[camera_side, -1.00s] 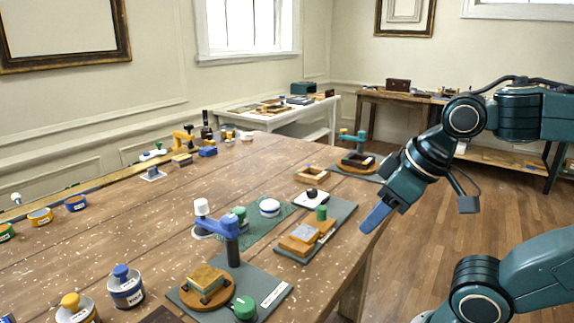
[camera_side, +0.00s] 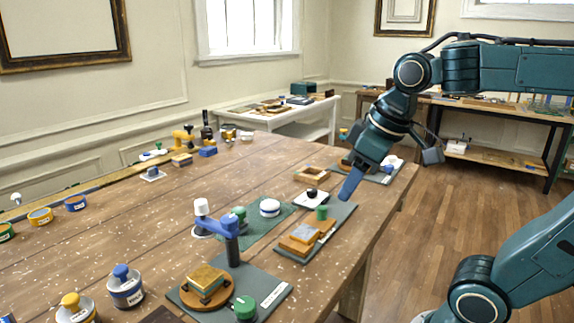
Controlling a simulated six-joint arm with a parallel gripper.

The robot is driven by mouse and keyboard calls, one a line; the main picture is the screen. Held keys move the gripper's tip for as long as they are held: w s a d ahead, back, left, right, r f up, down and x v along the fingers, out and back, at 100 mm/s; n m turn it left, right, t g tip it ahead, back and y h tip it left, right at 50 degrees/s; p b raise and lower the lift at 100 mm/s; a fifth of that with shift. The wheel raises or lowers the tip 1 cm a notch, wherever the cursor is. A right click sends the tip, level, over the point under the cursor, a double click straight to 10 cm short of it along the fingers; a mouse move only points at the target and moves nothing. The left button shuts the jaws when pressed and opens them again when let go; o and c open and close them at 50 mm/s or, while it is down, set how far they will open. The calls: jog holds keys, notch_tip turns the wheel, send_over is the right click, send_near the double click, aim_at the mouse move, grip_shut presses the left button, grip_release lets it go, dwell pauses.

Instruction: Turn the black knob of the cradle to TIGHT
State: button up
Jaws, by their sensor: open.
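A small black knob (camera_side: 311,192) sits on a white plate (camera_side: 318,201) near the right side of the long wooden table. I cannot read any mark on it. Just in front stands an orange wooden cradle (camera_side: 296,248) holding a grey block (camera_side: 304,233), with a green knob (camera_side: 321,213) at its far end, on a dark green base. My gripper (camera_side: 348,190), with blue fingers, points down and left, to the right of the black knob. It is open and empty, apart from the knob as seen here.
A blue clamp arm (camera_side: 231,238) with a white knob stands on the left front. An open wooden frame (camera_side: 311,174) lies behind the black knob. Blue and yellow jars (camera_side: 126,288) stand at the front left. The table's left middle is clear.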

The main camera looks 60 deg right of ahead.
jog(key=w+d+r+n+g, duration=0.1)
jog(key=w+d+r, duration=0.1)
jog(key=w+d, duration=0.35)
jog(key=n+g, duration=0.4)
send_over(312, 190)
notch_tip(312, 190, down, 6)
jog(key=shift+f, duration=0.15)
jog(key=shift+d+f, duration=0.1)
jog(key=shift+f, duration=0.05)
notch_tip(312, 190, down, 14)
jog(key=shift+r, duration=0.25)
jog(key=c, duration=1)
